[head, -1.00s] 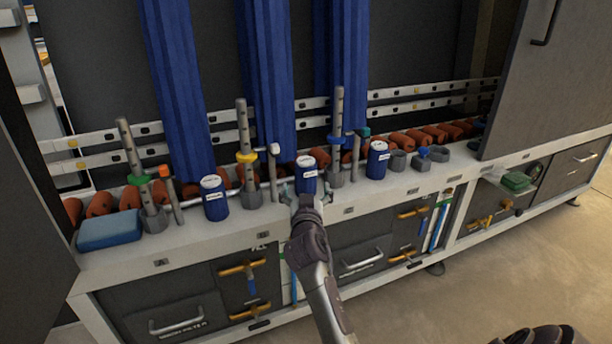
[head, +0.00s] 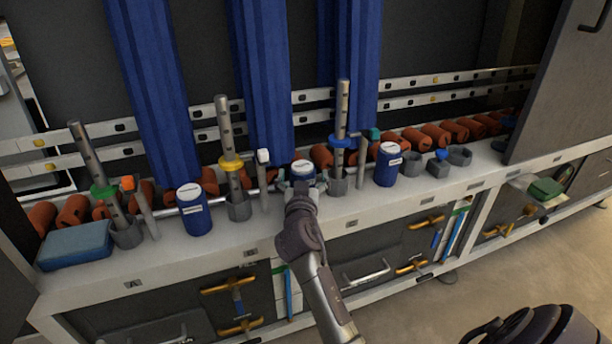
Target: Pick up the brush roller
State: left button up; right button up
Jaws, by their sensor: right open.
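I cannot tell for sure which thing is the brush roller. Tall blue ribbed columns (head: 265,80) hang upright at the back. Several orange rollers (head: 415,140) lie in a row behind the ledge. My right gripper (head: 302,184) is open at a blue cylinder with a white top (head: 303,168), in the middle of the ledge. Its fingers are at the near sides of this cylinder, and the gripper hides its lower part. I cannot tell whether they touch it. Similar blue cylinders stand to the left (head: 194,212) and right (head: 387,166). My left gripper is not in view.
Perforated grey posts with a green, a yellow (head: 231,165) and a blue collar (head: 341,142) stand close on both sides. A blue sponge-like block (head: 75,246) lies at the left end of the white ledge (head: 400,205). Drawers with handles are below.

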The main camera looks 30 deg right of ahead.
jog(key=shift+w+d+f, duration=0.1)
jog(key=shift+w, duration=0.1)
jog(key=shift+s+a+r, duration=0.2)
jog(key=shift+r, duration=0.1)
jog(key=shift+c, duration=0.2)
jog(key=c, duration=1.3)
jog(key=shift+c, duration=0.3)
jog(key=shift+r, duration=0.1)
